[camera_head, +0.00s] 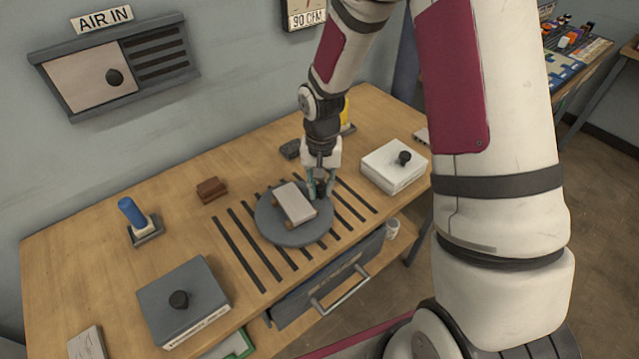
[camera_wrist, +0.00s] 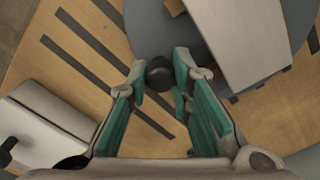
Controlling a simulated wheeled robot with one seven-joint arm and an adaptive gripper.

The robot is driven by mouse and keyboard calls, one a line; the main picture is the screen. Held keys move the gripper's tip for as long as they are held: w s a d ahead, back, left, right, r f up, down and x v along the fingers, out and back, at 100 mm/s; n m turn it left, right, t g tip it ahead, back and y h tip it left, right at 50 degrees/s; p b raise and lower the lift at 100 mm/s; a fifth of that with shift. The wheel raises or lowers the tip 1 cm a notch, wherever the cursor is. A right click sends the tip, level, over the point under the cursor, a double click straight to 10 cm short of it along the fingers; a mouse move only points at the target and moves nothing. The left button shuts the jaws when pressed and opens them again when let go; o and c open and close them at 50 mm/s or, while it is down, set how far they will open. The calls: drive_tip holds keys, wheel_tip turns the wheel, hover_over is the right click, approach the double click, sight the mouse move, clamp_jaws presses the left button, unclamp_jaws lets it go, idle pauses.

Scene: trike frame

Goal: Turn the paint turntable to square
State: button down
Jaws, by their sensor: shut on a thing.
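The paint turntable (camera_head: 300,237) is a round grey disc on the wooden bench, and it also shows at the top of the wrist view (camera_wrist: 152,28). A pale grey block (camera_head: 293,202) with brown ends lies on it. In the wrist view the block (camera_wrist: 240,38) lies at an angle to the dark slots. A black knob (camera_wrist: 159,74) stands by the disc's edge, between my green finger pads. My gripper (camera_head: 320,190) reaches down at the disc's right side and is shut on this knob.
Dark slots (camera_head: 240,251) run across the bench around the disc. A white box (camera_head: 394,170) with a black knob stands right; a grey box (camera_head: 184,298) stands front left. A brown block (camera_head: 211,189) and a blue handle (camera_head: 132,212) stand left. A drawer (camera_head: 335,287) is below.

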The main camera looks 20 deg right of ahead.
sight(314, 231)
drive_tip(key=shift+s+d+m, duration=0.1)
drive_tip(key=shift+s+m, duration=0.9)
drive_tip(key=shift+m, duration=0.4)
drive_tip(key=shift+s+m+p, duration=0.5)
drive_tip(key=shift+s+m, duration=0.3)
drive_tip(key=shift+m, duration=0.4)
drive_tip(key=shift+s+a+m+p, duration=0.35)
drive_tip(key=shift+s+m, duration=0.15)
drive_tip(key=shift+m, duration=0.3)
drive_tip(key=shift+s+a+m+p, duration=0.2)
drive_tip(key=shift+s+m+p, duration=0.25)
drive_tip(key=shift+m, duration=0.35)
drive_tip(key=shift+s+a+m+p, duration=0.3)
drive_tip(key=shift+s+m, duration=0.25)
drive_tip(key=shift+m, duration=0.25)
drive_tip(key=shift+s+a+m+p, duration=0.4)
drive_tip(key=shift+m+p, duration=0.05)
drive_tip(key=shift+m, duration=0.4)
drive_tip(key=shift+s+a+m+p, duration=0.35)
drive_tip(key=shift+a+m+p, duration=0.05)
drive_tip(key=shift+m, duration=0.45)
drive_tip(key=shift+s+a+m+p, duration=0.2)
drive_tip(key=shift+a+m+p, duration=0.25)
drive_tip(key=shift+m, duration=0.25)
drive_tip(key=shift+s+a+m+p, duration=0.2)
drive_tip(key=shift+a+m+p, duration=0.15)
drive_tip(key=shift+m, duration=0.35)
drive_tip(key=shift+a, duration=0.15)
drive_tip(key=c, duration=1.4)
unclamp_jaws()
